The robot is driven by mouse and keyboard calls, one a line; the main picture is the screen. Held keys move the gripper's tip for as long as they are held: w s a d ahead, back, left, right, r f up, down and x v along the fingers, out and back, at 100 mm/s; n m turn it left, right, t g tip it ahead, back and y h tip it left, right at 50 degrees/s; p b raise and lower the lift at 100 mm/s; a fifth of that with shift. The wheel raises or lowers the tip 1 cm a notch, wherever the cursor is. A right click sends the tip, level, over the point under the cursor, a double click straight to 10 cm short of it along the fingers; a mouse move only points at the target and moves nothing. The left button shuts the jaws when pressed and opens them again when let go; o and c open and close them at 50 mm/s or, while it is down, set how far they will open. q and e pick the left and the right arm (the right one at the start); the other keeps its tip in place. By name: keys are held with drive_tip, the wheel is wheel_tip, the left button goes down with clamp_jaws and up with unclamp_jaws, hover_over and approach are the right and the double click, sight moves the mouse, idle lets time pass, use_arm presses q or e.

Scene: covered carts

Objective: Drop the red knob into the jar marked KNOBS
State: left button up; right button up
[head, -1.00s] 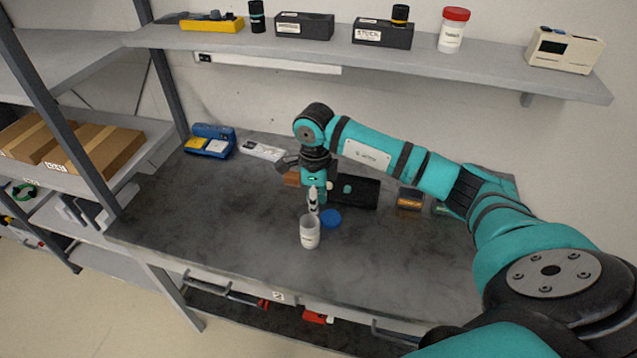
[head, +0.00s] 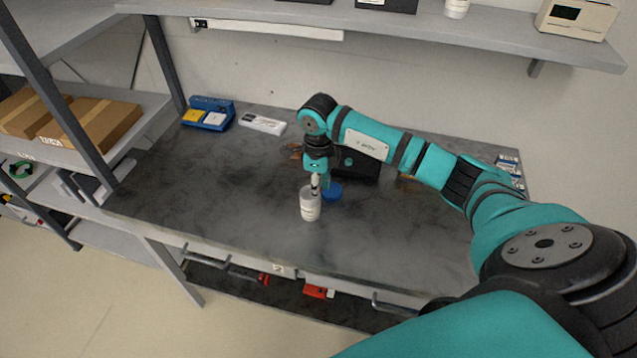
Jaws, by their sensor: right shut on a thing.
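The white jar (head: 310,208) stands upright and open on the dark bench top; its label is too small to read. A blue lid (head: 332,191) lies beside it, to the right. My right gripper (head: 315,187) points down at the jar's mouth, its fingertips at or just inside the rim. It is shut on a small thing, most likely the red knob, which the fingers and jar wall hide. My left gripper is not in view.
A dark box (head: 362,166) stands behind my right gripper. A blue-and-yellow case (head: 208,113) and a pale flat device (head: 262,124) lie at the back left. The bench (head: 215,205) is clear to the left and front. A shelf (head: 460,33) runs above.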

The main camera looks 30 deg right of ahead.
drive_tip(key=o, duration=0.5)
drive_tip(key=shift+s, duration=0.1)
drive_tip(key=o, duration=0.3)
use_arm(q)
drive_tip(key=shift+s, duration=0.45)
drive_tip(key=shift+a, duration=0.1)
use_arm(e)
drive_tip(key=shift+r, duration=0.15)
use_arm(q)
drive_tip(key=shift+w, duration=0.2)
use_arm(e)
wheel_tip(320, 180, up, 12)
drive_tip(key=shift+f, duration=0.1)
